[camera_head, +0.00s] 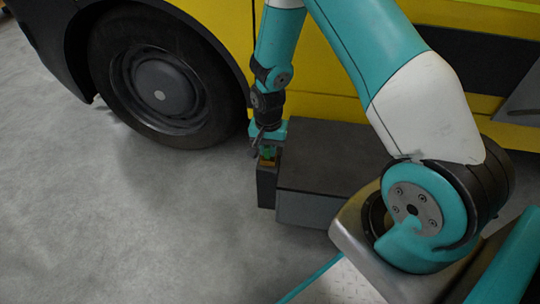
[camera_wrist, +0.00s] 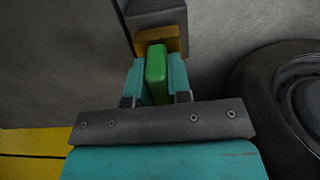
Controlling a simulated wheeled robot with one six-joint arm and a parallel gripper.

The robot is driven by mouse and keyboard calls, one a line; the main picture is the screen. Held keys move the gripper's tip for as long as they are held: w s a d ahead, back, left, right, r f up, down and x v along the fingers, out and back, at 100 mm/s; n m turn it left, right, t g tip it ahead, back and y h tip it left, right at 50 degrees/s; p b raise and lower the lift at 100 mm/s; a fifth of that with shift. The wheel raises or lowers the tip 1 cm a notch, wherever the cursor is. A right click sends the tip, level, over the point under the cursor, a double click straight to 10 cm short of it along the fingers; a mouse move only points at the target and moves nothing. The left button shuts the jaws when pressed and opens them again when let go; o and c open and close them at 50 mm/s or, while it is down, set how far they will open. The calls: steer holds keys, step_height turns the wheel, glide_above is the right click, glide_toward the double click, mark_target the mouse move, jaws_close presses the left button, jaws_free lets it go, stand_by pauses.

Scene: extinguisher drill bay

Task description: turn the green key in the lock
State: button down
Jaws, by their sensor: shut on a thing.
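The green key (camera_wrist: 156,66) stands between the two teal fingers of my gripper (camera_wrist: 156,80) in the wrist view, and the fingers are shut on it. The key's far end meets a brass-coloured lock (camera_wrist: 175,40) on a dark block (camera_wrist: 158,14). In the head view my gripper (camera_head: 268,148) is at the top of this narrow dark block (camera_head: 266,188), with a bit of the green key (camera_head: 267,153) showing. How far the key sits in the lock is hidden.
A dark grey box (camera_head: 330,155) stands right beside the block. Behind is a yellow vehicle (camera_head: 330,75) with a black wheel (camera_head: 165,75), which also shows in the wrist view (camera_wrist: 275,95). The concrete floor (camera_head: 110,220) at the left and front is clear.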

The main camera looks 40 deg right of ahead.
steer(key=m+p, duration=0.2)
steer(key=m, duration=0.2)
steer(key=shift+m, duration=0.4)
steer(key=m+p, duration=0.1)
steer(key=m, duration=0.4)
steer(key=shift+p, duration=0.3)
steer(key=shift+m, duration=0.5)
steer(key=m+p, duration=0.1)
steer(key=m, duration=0.3)
steer(key=shift+m+p, duration=0.3)
steer(key=shift+p, duration=0.05)
steer(key=m+p, duration=0.1)
steer(key=m, duration=0.4)
steer(key=c, duration=1)
jaws_free()
